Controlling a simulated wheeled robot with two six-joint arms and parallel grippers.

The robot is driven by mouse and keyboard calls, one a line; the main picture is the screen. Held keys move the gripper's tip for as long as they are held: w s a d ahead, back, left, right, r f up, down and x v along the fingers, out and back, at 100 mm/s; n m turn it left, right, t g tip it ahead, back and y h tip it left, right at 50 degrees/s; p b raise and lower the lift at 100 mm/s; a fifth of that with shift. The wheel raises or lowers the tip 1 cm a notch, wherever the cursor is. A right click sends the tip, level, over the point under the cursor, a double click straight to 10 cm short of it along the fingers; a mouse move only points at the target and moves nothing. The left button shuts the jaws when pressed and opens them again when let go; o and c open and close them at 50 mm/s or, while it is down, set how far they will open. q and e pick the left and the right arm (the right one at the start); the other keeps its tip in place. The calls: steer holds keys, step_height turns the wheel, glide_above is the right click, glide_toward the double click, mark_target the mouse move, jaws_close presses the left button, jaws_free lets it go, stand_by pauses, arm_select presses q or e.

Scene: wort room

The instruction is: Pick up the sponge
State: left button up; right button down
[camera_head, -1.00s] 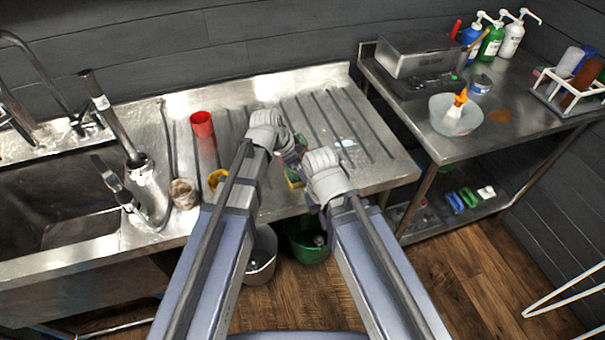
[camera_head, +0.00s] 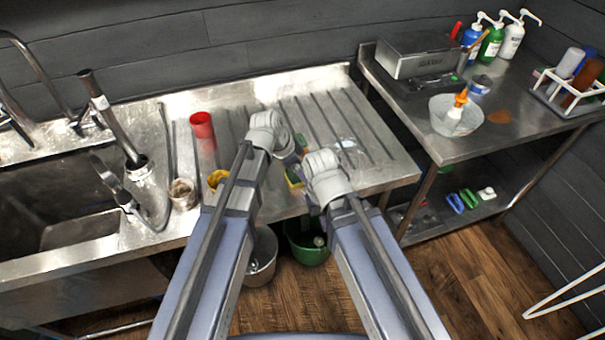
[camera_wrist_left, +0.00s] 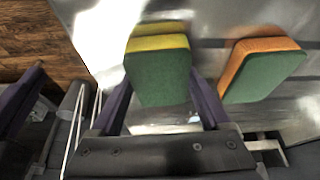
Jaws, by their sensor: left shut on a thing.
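A green sponge with a yellow layer (camera_wrist_left: 158,72) sits between the two purple fingers of my left gripper (camera_wrist_left: 160,98), which is shut on it. In the head view the yellow and green sponge (camera_head: 293,178) shows partly between my two wrists, at the front of the drainboard. A second sponge, green with an orange layer (camera_wrist_left: 262,70), lies on the steel to the right in the left wrist view, apart from the fingers. My right gripper (camera_head: 313,204) is mostly hidden under its wrist, so its jaws cannot be judged.
A sink (camera_head: 60,195) lies further left. A grey bucket (camera_head: 262,255) and green bucket (camera_head: 306,244) stand below the front edge.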

arm_select(q)
steer(key=c, duration=0.5)
steer(key=shift+r, duration=0.1)
step_height(320, 180, up, 10)
steer(key=p, duration=1)
steer(key=shift+r+p, duration=0.15)
steer(key=shift+p, duration=0.15)
steer(key=o, duration=0.8)
steer(key=c, duration=0.7)
